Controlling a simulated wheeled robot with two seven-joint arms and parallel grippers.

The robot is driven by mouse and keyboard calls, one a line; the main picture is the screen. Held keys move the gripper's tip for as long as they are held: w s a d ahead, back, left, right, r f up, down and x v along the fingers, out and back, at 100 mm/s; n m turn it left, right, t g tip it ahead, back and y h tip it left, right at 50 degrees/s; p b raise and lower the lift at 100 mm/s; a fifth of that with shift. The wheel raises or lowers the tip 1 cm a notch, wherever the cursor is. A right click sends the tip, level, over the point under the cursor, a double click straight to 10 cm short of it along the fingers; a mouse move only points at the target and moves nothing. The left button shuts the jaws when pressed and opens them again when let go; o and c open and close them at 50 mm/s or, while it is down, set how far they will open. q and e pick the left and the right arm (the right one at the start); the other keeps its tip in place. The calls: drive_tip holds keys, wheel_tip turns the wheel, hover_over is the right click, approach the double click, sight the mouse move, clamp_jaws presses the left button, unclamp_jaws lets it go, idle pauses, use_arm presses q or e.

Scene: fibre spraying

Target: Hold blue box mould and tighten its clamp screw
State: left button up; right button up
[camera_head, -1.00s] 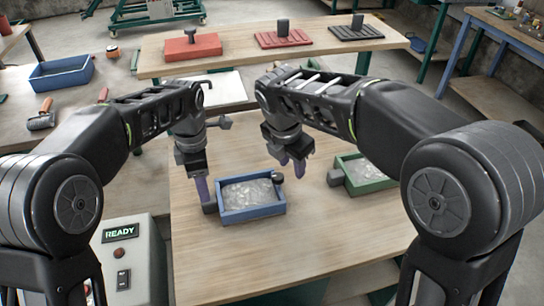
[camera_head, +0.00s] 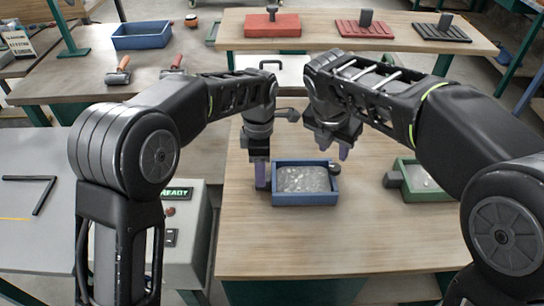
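The blue box mould (camera_head: 305,200) lies on the wooden table, filled with pale, shiny material. A dark round knob, seemingly its clamp screw (camera_head: 334,168), is at its right side. My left gripper (camera_head: 261,177) points down at the mould's left side, where a small dark block shows low down. One purple finger shows, and its grip there is hidden. My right gripper (camera_head: 334,146) is over the mould's far right corner, just above the knob.
A green mould (camera_head: 424,192) with a dark block at its left stands to the right, partly behind my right arm. A grey READY box (camera_head: 187,240) is at the front left. A back table holds red and black pieces. The table front is clear.

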use_arm(q)
wheel_tip(320, 180, down, 5)
drive_tip(key=shift+r, duration=0.1)
idle(0.3)
clamp_jaws()
idle(0.5)
idle(0.8)
